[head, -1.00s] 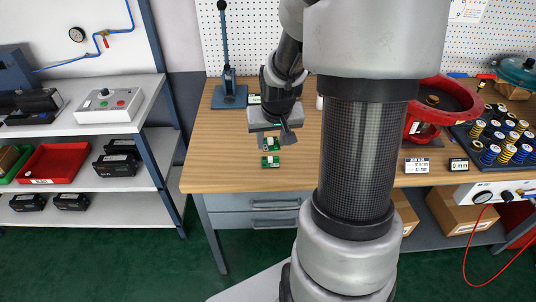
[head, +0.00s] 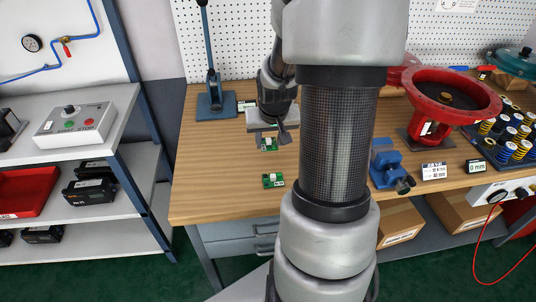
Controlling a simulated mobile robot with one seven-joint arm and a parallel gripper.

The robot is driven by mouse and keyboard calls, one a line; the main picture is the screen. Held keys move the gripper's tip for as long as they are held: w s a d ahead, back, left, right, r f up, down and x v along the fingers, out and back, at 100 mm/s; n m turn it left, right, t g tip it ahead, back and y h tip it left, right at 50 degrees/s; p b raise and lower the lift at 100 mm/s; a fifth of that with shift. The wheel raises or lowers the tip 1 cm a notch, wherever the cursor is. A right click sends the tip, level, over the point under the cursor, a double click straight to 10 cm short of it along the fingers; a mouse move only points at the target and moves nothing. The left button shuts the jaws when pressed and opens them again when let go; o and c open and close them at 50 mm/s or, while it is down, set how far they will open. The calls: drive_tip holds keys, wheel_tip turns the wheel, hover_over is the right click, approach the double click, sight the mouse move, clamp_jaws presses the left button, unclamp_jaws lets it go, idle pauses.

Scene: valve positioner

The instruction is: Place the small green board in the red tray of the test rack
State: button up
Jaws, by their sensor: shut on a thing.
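My gripper (head: 272,136) is over the left part of the wooden bench, seen from above and partly hidden by its own hand. It is shut on a small green board (head: 267,146) with a white block on it. Whether this board is clear of the bench top is hard to tell. A second small green board (head: 273,183), also with a white block, lies on the bench nearer the front edge, apart from the gripper. The red tray (head: 22,200) sits on the middle shelf of the rack at the left, cut off by the picture's edge.
Black boxes (head: 88,191) stand beside the tray, below a grey control box (head: 75,124) on the top shelf. A blue lever press (head: 214,98) stands behind and left of my gripper. My arm hides the bench's middle.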

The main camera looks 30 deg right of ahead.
sight(270, 149)
drive_tip(key=shift+f+b, duration=0.55)
drive_tip(key=shift+f, duration=1.95)
drive_tip(key=shift+f, duration=0.1)
drive_tip(key=o, duration=1)
